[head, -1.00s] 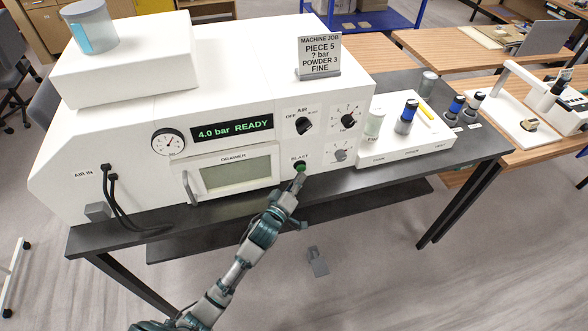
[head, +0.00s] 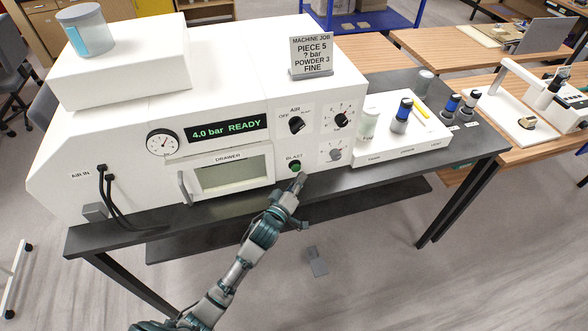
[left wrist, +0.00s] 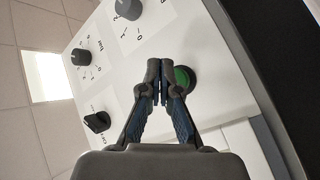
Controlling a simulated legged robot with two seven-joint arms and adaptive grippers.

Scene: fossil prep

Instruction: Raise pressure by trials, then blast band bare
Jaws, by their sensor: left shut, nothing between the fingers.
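The white blasting machine (head: 95,135) stands on a dark table. Its display (head: 228,129) reads "4.0 bar READY". The green BLAST button (head: 296,167) is uncovered in the head view and also shows in the left wrist view (left wrist: 183,78). My left gripper (head: 299,181) is shut and empty, its tips just beside the button at the lower right; I cannot tell if they touch the panel. The AIR knob (head: 296,125), a pressure dial (head: 341,120) and a grey knob (head: 335,155) are on the panel. A job card (head: 312,57) reads "PIECE 5, ? bar, POWDER 3, FINE". My right gripper is out of view.
A white tray (head: 405,155) to the right holds a blue-capped jar (head: 402,115), a pale jar (head: 368,124) and a yellow stick. More blue-capped jars (head: 452,105) stand beyond it. The drawer (head: 222,178) is closed, with a handle (head: 183,188) at its left. Black hoses hang at AIR IN.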

